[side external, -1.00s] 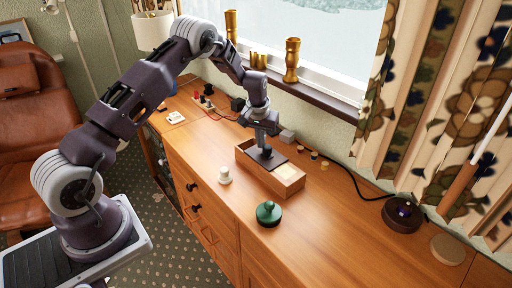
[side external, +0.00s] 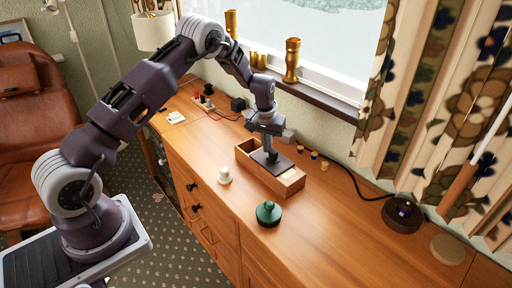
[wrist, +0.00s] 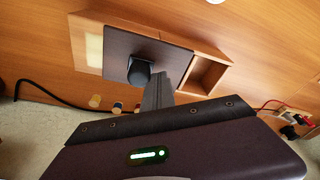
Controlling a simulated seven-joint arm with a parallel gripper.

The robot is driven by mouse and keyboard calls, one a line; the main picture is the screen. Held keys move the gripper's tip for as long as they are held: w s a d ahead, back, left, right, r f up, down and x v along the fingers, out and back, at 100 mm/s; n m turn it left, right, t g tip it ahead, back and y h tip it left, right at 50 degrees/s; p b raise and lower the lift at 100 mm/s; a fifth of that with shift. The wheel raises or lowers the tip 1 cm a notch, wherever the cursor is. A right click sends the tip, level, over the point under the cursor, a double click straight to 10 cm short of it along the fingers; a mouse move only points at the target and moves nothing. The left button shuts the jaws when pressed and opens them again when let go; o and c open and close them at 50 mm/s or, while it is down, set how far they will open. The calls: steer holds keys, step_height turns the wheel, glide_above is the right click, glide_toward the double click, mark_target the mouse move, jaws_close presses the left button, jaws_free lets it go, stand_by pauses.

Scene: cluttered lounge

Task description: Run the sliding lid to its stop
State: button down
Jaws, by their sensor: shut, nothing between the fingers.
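The wooden box (side external: 291,187) stands on the sideboard, with a dark flat sliding lid (side external: 283,165) in it. In the wrist view the lid (wrist: 118,45) covers the middle of the box, with a black knob (wrist: 139,71) on it. A strip of cream inner surface (wrist: 93,48) shows at one end, and an open compartment (wrist: 205,73) at the other. My gripper (side external: 269,150) is shut and empty, pointing down at the lid. In the wrist view its fingers (wrist: 158,92) are beside the knob, on the open-compartment side; I cannot tell whether they touch it.
A white knobbed piece (side external: 224,175) and a green lidded pot (side external: 268,213) stand in front of the box.

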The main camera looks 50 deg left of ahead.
mark_target(276, 153)
steer(key=shift+d, duration=2.15)
steer(key=shift+a+r, duration=0.1)
steer(key=shift+a, duration=0.6)
steer(key=shift+r, duration=3.45)
